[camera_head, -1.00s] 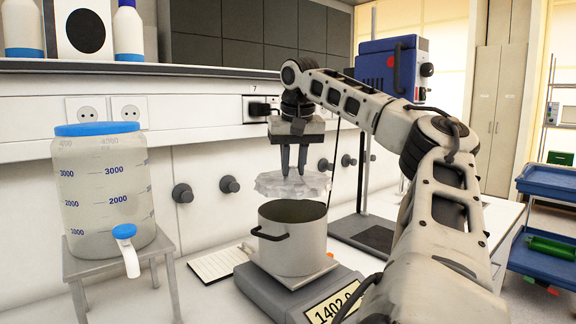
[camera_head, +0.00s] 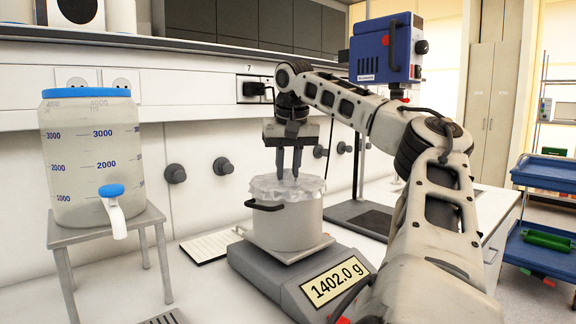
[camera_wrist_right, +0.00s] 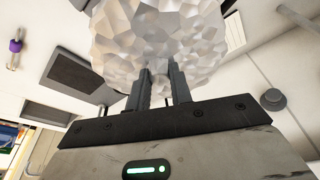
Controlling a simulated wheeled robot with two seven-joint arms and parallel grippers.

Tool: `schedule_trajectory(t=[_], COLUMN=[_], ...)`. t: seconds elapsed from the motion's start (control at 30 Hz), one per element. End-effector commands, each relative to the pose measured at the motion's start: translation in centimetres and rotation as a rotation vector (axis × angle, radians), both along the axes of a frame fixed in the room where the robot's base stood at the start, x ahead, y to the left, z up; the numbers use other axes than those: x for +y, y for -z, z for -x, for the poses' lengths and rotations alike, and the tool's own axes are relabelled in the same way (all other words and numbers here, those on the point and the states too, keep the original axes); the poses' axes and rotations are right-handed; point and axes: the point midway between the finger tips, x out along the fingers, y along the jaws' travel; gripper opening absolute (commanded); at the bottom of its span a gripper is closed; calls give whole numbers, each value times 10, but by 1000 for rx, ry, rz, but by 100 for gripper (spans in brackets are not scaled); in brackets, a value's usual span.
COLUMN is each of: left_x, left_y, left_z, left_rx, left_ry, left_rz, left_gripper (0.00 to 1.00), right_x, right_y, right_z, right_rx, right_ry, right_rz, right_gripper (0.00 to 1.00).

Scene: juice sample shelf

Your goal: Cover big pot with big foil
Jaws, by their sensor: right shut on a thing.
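The big pot (camera_head: 284,226) is grey with dark handles and stands on a scale (camera_head: 268,283) that reads 1402.0 g. The big foil (camera_head: 287,187) is a crinkled, silvery sheet lying over the top of the pot, with its edge at the rim. My right gripper (camera_head: 288,177) is directly above the pot, pointing down, shut on the middle of the foil. In the right wrist view the foil (camera_wrist_right: 158,35) spreads beyond the fingertips and hides the pot. My left gripper is not in view.
A water container (camera_head: 92,160) with a blue-tapped spout stands on a metal stand (camera_head: 105,222) at the left. A blue stirrer device (camera_head: 385,48) on a post is behind right. A notepad (camera_head: 208,246) lies left of the scale.

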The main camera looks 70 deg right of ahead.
Motion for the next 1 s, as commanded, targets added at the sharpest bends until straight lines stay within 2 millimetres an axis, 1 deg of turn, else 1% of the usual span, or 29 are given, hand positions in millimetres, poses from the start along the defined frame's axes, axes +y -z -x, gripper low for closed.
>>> schedule_trajectory(t=[0.3, 0.33, 0.4, 0.67, 0.77, 0.87, 1.0], left_x=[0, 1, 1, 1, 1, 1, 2], left_y=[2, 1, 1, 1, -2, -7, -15], left_z=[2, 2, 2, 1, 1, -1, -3], left_rx=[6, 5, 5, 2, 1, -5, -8], left_ry=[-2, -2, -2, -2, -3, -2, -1], left_rz=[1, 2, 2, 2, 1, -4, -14], left_gripper=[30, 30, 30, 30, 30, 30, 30], right_x=[0, 0, 0, 0, 1, 3, 10], right_y=[1, 1, 1, 1, -4, -17, -48], right_z=[0, 0, 0, 0, 1, 2, 7], right_rx=[0, 0, 0, 0, 0, -1, -1], right_ry=[0, 0, 0, 0, 0, 0, 1], right_rz=[0, 0, 0, 0, 0, 1, 2], right_gripper=[0, 30, 47, 47, 47, 47, 47])
